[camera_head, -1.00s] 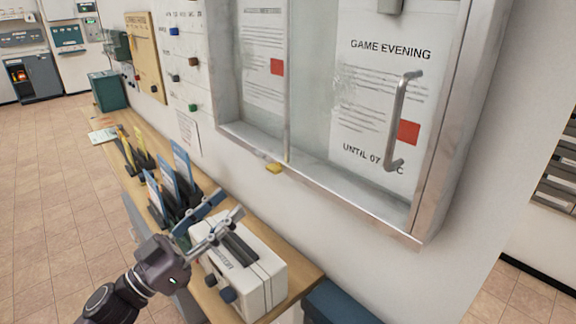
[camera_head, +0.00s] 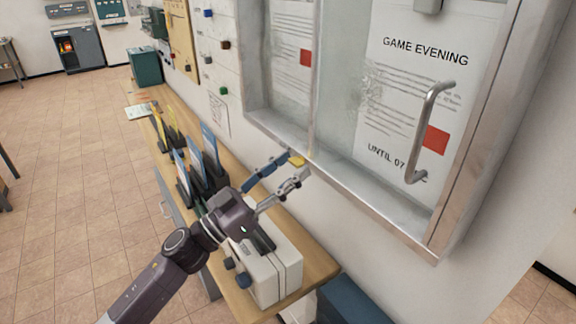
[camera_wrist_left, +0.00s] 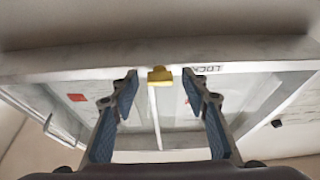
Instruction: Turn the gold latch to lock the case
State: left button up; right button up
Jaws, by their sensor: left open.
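The gold latch (camera_head: 297,160) sits on the lower frame of the wall-mounted glass display case (camera_head: 352,190), at the foot of the middle divider. In the left wrist view the latch (camera_wrist_left: 160,75) shows between the two finger pads, with a "LOCK" marking on the frame to its right. My left gripper (camera_head: 292,168) is open, its fingertips close to the latch in the head view. In the wrist view its fingers (camera_wrist_left: 160,82) stand apart on either side of the latch, with a gap on each side. I cannot tell whether a fingertip touches the frame. My right gripper is not in view.
A wooden counter (camera_head: 318,262) runs below the case. On it stand a white box-shaped device (camera_head: 280,275) with dark knobs and a holder with leaflets (camera_head: 205,165). A metal handle (camera_head: 428,130) sticks out from the case's right door. The tiled floor at left is mostly clear.

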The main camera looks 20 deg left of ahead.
pick_arm(q)
grip_shut()
dwell(0.3)
